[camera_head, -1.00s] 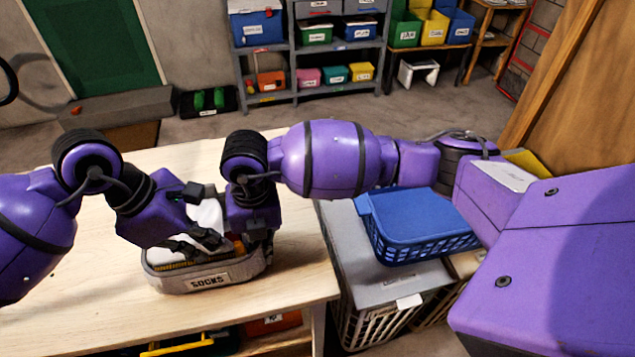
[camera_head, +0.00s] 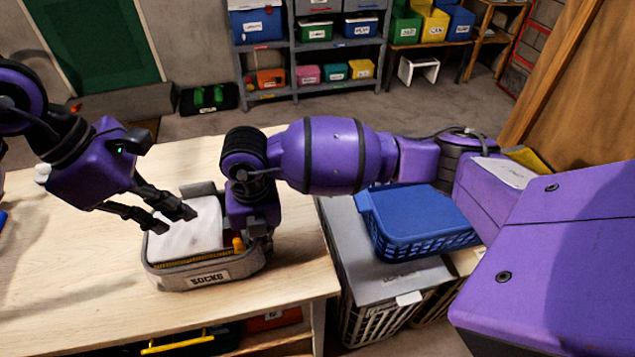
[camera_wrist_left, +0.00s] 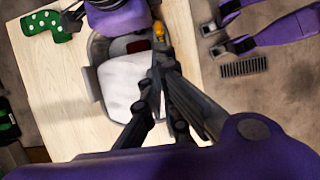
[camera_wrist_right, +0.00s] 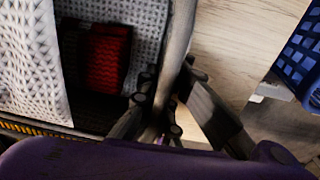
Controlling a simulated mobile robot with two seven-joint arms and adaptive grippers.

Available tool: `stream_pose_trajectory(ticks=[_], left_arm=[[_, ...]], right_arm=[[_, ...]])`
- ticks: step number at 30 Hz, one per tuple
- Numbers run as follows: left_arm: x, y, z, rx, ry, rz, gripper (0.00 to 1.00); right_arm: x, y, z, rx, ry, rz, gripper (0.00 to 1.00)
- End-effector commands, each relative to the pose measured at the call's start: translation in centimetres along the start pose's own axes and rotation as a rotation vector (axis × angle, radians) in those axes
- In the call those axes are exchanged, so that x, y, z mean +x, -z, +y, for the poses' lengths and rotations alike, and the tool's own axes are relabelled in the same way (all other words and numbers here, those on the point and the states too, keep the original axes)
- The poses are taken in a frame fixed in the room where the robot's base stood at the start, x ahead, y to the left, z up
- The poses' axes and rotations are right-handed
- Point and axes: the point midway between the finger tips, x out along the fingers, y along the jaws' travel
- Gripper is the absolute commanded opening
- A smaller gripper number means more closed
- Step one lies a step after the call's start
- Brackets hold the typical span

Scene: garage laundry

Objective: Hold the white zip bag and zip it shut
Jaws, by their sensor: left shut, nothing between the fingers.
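The zip bag (camera_head: 165,281) is a grey, open-topped oval bag labelled SOCKS on the light wooden table. A yellow-black zip strip runs along its front rim. A white textured piece (camera_head: 188,236) fills much of its opening; a red piece (camera_wrist_right: 104,58) shows beside it. An orange piece (camera_head: 238,244) is at the bag's right end. My left gripper (camera_head: 178,221) is shut and empty over the white piece; it also shows in the left wrist view (camera_wrist_left: 160,75). My right gripper (camera_wrist_right: 172,98) straddles the bag's right-end wall and appears shut on it; the head view partly hides its fingers.
A green dotted item (camera_wrist_left: 48,24) lies on the table (camera_head: 80,300). The left part of the table is mostly clear. A blue basket (camera_head: 420,228) sits on a grey hamper (camera_head: 385,285) to the right. Shelves with bins (camera_head: 300,100) stand behind.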

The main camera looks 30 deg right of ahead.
Motion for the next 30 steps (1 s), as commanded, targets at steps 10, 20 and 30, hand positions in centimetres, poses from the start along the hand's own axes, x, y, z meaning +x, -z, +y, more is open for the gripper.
stream_pose_trajectory(ticks=[10,20,30], left_arm=[[-1.9,0.0,0.0,0.0,0.0,0.0,0.0],[-1.9,0.0,0.0,0.0,0.0,0.0,0.0],[-1.9,0.0,0.0,0.0,0.0,0.0,0.0]], right_arm=[[-0.1,-0.1,0.1,-0.001,0.0,-0.003,0.0],[0.0,0.0,0.0,0.0,0.0,-0.001,0.27],[-0.4,-0.1,0.0,0.0,0.0,-0.001,0.27]])
